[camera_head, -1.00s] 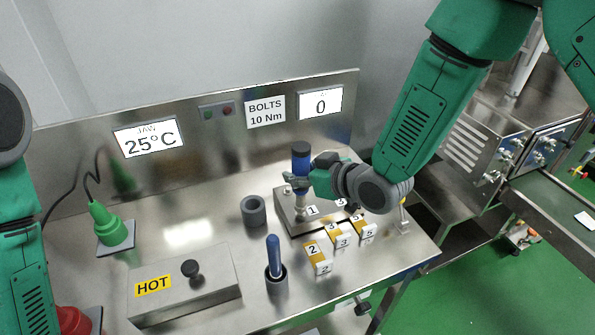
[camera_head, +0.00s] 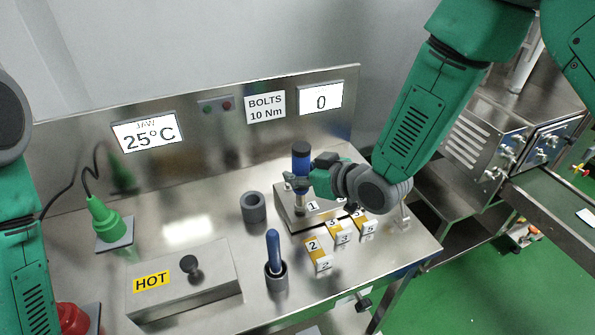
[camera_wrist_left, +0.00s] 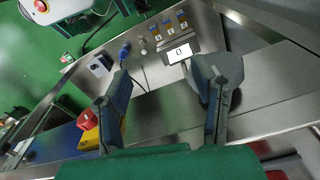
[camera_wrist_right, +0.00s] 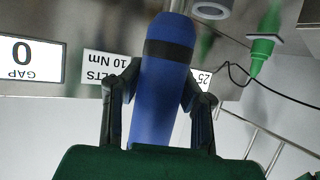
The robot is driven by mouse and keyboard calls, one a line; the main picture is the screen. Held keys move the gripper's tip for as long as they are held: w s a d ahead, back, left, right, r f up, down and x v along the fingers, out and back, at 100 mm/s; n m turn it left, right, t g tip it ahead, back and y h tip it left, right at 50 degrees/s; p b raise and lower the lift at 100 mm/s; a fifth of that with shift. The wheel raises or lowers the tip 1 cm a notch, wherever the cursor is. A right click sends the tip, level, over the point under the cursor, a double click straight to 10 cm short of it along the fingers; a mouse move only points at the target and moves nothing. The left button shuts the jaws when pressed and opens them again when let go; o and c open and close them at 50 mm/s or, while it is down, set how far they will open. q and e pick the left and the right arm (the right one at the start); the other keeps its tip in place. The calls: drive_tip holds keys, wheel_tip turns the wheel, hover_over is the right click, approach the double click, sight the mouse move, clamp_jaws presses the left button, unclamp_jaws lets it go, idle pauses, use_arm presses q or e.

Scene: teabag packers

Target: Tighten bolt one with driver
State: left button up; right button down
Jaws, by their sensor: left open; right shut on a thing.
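The driver (camera_head: 301,157) has a blue handle with a dark band and stands upright over the steel bolt block (camera_head: 322,218), near the label 1. My right gripper (camera_head: 300,180) is shut on the driver; the right wrist view shows the blue handle (camera_wrist_right: 163,80) between both fingers. The fingers partly hide the driver's shaft, and I cannot tell whether its tip sits on bolt one. The display on the back panel (camera_head: 321,102) reads 0, beside a sign (camera_head: 265,109) saying BOLTS 10 Nm. My left gripper (camera_wrist_left: 165,95) is open and empty in the left wrist view.
A grey empty holder (camera_head: 253,208) stands left of the block. A second blue-handled tool (camera_head: 274,252) stands in another holder. Numbered yellow-and-white pieces (camera_head: 318,256) lie in front of the block. A HOT box (camera_head: 185,280) and a green plug-like tool (camera_head: 106,220) are on the left.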

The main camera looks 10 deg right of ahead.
sight(308, 157)
drive_tip(key=shift+s+f, duration=0.15)
drive_tip(key=shift+f, duration=0.35)
idle(1.2)
drive_tip(key=shift+r+p, duration=0.5)
drive_tip(key=shift+r, duration=0.3)
drive_tip(key=shift+r+p, duration=1.35)
drive_tip(key=shift+r, duration=0.55)
